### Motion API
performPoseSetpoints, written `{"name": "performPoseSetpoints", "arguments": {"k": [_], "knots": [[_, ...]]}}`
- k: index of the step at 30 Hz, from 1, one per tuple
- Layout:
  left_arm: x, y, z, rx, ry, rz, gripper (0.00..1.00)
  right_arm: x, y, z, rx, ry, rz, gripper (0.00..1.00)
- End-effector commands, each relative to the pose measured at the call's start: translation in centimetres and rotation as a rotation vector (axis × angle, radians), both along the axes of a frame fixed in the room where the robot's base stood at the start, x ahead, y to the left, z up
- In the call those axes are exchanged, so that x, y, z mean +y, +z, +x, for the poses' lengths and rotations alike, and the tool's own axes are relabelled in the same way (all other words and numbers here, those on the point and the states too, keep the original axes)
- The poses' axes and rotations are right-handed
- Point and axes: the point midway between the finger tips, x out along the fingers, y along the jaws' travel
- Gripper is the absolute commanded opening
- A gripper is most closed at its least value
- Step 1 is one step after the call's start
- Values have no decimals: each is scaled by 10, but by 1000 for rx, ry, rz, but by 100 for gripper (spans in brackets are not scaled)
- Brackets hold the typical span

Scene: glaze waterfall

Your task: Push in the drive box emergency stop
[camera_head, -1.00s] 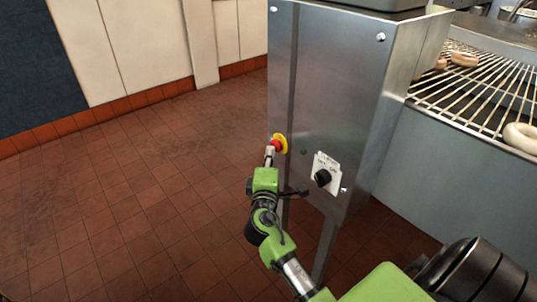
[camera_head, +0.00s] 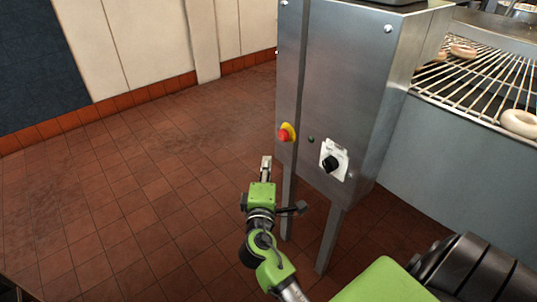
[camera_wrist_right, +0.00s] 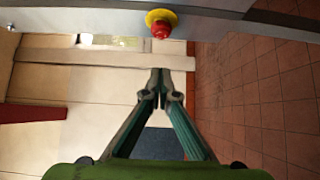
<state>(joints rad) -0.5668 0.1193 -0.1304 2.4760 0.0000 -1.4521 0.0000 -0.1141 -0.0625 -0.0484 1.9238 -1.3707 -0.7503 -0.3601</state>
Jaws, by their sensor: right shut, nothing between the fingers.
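The emergency stop is a red button on a yellow collar (camera_head: 286,132), on the lower left of the steel drive box (camera_head: 340,75). It also shows at the top of the right wrist view (camera_wrist_right: 160,22). My right gripper (camera_head: 266,160) is shut and empty. It is below and a little left of the button in the head view, with a gap between them. In the right wrist view its closed fingertips (camera_wrist_right: 159,72) point toward the button and do not touch it. Whether the button is pressed in cannot be told. My left gripper is not in view.
A black knob (camera_head: 332,163) on a white plate sits right of the button on the same box. The box stands on metal legs (camera_head: 329,238). A wire conveyor with doughnuts (camera_head: 520,123) is at the right. The tiled floor at the left is clear.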

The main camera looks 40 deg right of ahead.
Motion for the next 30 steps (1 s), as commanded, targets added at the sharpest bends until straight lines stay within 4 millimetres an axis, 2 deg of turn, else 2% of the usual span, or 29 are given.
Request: {"name": "performPoseSetpoints", "arguments": {"k": [3, 7, 30], "knots": [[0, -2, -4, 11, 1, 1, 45, 10, -1, -13, 2, 0, 1, 0], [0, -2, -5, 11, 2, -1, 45, 16, 0, -19, 0, 0, 1, 0], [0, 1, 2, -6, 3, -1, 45, 17, 0, -20, 0, 0, 0, 0]]}}
